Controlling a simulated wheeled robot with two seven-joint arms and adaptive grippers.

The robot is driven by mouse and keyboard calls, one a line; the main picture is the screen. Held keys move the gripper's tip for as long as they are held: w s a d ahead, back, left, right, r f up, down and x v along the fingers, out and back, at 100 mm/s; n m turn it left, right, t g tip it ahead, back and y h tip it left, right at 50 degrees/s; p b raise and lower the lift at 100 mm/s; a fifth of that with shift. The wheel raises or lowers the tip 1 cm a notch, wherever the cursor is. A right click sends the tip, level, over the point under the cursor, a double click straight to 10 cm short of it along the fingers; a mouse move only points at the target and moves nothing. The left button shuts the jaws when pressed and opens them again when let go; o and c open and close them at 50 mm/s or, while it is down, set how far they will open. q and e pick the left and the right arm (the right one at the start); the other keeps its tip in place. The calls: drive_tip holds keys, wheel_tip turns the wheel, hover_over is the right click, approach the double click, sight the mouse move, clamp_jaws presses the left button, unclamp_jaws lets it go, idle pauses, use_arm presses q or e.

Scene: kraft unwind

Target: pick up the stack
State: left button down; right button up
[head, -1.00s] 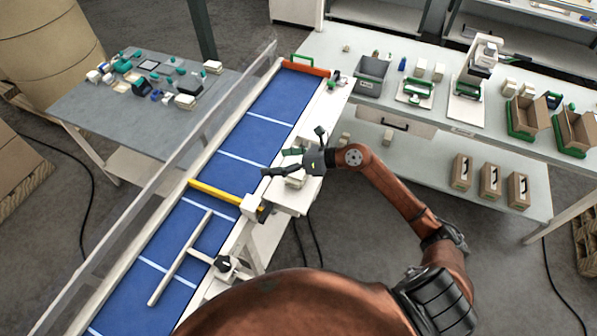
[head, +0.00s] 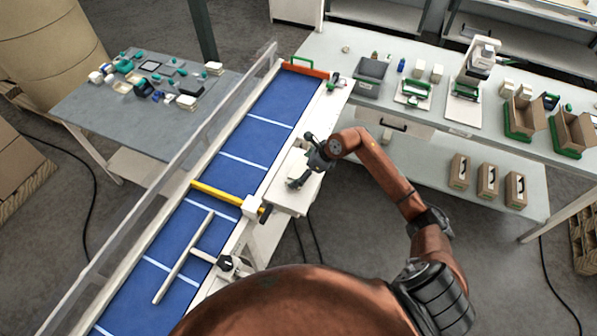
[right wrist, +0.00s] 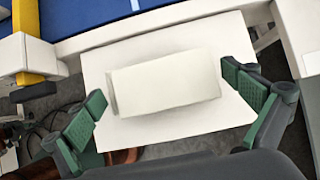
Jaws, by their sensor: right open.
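In the right wrist view a cream-white block-like stack (right wrist: 165,84) lies on a white side shelf (right wrist: 105,62) beside the conveyor. Whether it is several layers cannot be told from above. My right gripper (right wrist: 170,100) is open, with one green-padded finger at each side of the stack, apart from it. My left gripper is not in view.
The blue conveyor (head: 246,139) with a yellow bar (head: 215,194) runs beside the shelf. A grey table (head: 120,120) with small parts stands at left. A bench (head: 420,118) at right holds a grey bin (head: 371,76) and cardboard boxes (head: 573,130).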

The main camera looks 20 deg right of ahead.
drive_tip(key=shift+w+a+f, duration=0.15)
drive_tip(key=shift+w+f, duration=0.05)
drive_tip(key=shift+f, duration=0.15)
drive_tip(key=c, duration=1.3)
